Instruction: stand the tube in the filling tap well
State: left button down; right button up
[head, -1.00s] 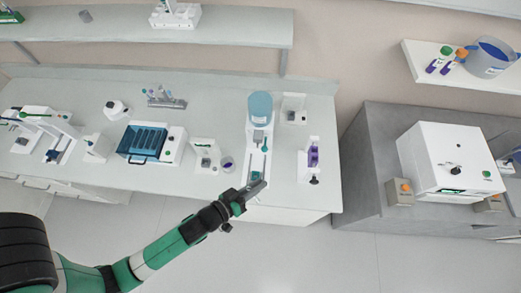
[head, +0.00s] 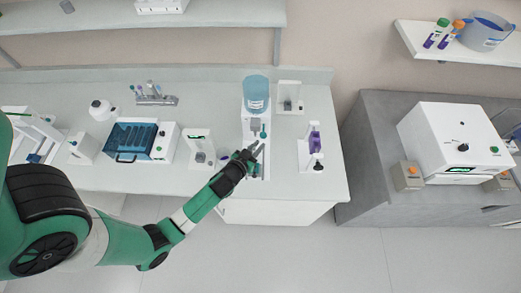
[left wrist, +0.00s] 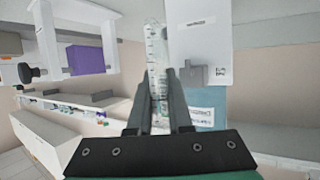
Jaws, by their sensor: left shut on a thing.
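The tube (left wrist: 156,55) is clear with dark graduation marks. In the left wrist view it stands between the fingers of my left gripper (left wrist: 160,95), which is shut on it. In the head view my left gripper (head: 255,152) is over the front part of the white filling tap (head: 248,128), which carries a blue-teal bottle (head: 256,92) at its back. The held tube is too small to make out surely there. The tap's well is not clearly visible behind the gripper. My right gripper is not in view.
Left of the tap is a small white station (head: 199,143), with a blue bath (head: 135,141) farther left. Right of it are a stand with a purple bottle (head: 315,142) and a white panel station (head: 290,92). The floor in front is clear.

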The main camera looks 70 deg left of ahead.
pick_arm(q)
jog(key=shift+f+b, duration=2.1)
jog(key=shift+f, duration=0.35)
jog(key=shift+f, duration=0.1)
jog(key=shift+b, duration=0.3)
jog(key=shift+f, duration=0.15)
jog(key=shift+f+b, duration=0.1)
jog(key=shift+b, duration=0.2)
jog(key=shift+f, duration=0.1)
jog(key=shift+f+b, duration=0.55)
jog(key=shift+b, duration=0.15)
jog(key=shift+f, duration=0.1)
